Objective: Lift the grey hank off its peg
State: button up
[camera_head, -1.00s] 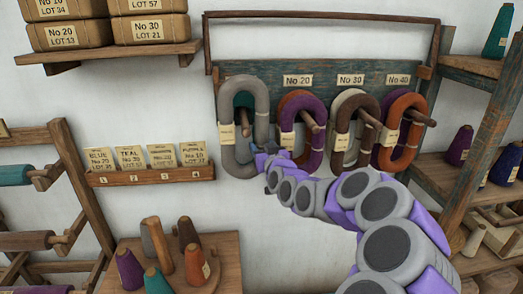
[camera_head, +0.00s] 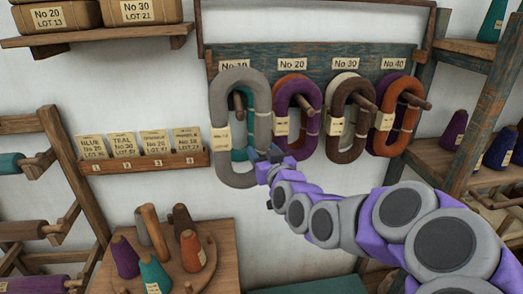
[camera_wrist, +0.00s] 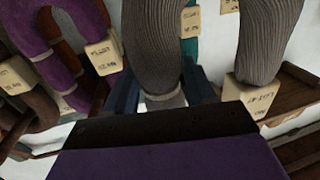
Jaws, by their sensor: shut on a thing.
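The grey hank (camera_head: 262,110) is a long upright loop with a paper tag, at the left of the peg rack in the head view. A teal hank (camera_head: 239,100) hangs behind it. A wooden peg (camera_head: 247,117) shows inside the grey loop's opening; I cannot tell whether its tip still reaches through the loop. My gripper (camera_head: 268,160) is at the lower right side of the grey hank. In the wrist view the gripper (camera_wrist: 163,95) is shut on one strand of the grey hank (camera_wrist: 157,50), between its dark fingers.
Purple-orange (camera_head: 278,95), brown (camera_head: 340,140) and orange-purple (camera_head: 385,95) hanks hang close on the right. A card rack (camera_head: 150,163) is at the left. A wooden stand with cones (camera_head: 215,262) is below. A shelf unit (camera_head: 470,120) is at the right.

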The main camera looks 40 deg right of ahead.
jog(key=shift+a+b+v, duration=0.25)
jog(key=shift+b+v, duration=1)
jog(key=shift+b, duration=0.15)
jog(key=shift+a+b+v, duration=0.2)
jog(key=shift+b+v, duration=1)
jog(key=shift+b, duration=0.15)
jog(key=shift+w, duration=0.15)
jog(key=shift+b, duration=0.9)
